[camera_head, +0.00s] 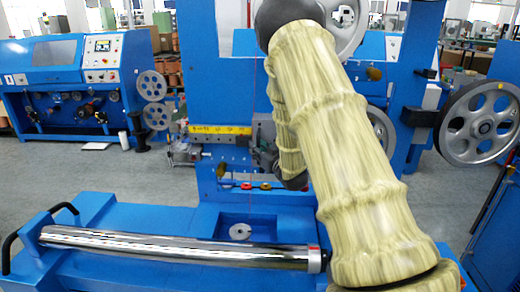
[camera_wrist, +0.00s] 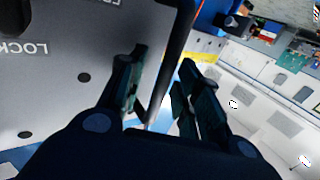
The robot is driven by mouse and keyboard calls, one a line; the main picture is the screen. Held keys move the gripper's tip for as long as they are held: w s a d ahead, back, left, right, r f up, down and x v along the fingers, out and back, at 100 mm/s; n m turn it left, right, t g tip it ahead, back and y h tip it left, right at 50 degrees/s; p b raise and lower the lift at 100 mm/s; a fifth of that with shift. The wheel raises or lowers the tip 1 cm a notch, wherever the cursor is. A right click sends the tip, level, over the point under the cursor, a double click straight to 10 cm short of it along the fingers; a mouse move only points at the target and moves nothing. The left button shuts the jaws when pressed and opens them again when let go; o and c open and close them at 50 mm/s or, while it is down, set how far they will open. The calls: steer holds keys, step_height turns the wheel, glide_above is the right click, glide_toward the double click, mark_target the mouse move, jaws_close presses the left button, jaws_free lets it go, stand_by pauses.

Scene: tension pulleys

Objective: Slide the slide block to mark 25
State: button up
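The slide block (camera_head: 263,131) is a grey metal piece at the right end of the yellow scale strip (camera_head: 220,130) in the head view, partly hidden by my arm. I cannot read the scale marks or tell where mark 25 is. In the wrist view, a large grey plate (camera_wrist: 75,55) with "LOCK" lettering and a dark right edge fills the left side; it may be the slide block's face. My gripper (camera_wrist: 162,60) is open, its fingers apart on either side of that dark edge. I cannot tell whether they touch it. A bit of yellow strip (camera_wrist: 204,50) shows beyond the right finger.
A long shiny roller (camera_head: 180,245) lies across the blue machine base in front. Small red and yellow knobs (camera_head: 265,186) sit below the scale. Large grey pulley wheels (camera_head: 483,122) stand at the right. Another blue machine (camera_head: 60,80) is at the back left, beyond open floor.

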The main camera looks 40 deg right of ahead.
steer(key=s+a, duration=0.1)
steer(key=s, duration=1.1)
steer(key=shift+a, duration=0.2)
stand_by(0.5)
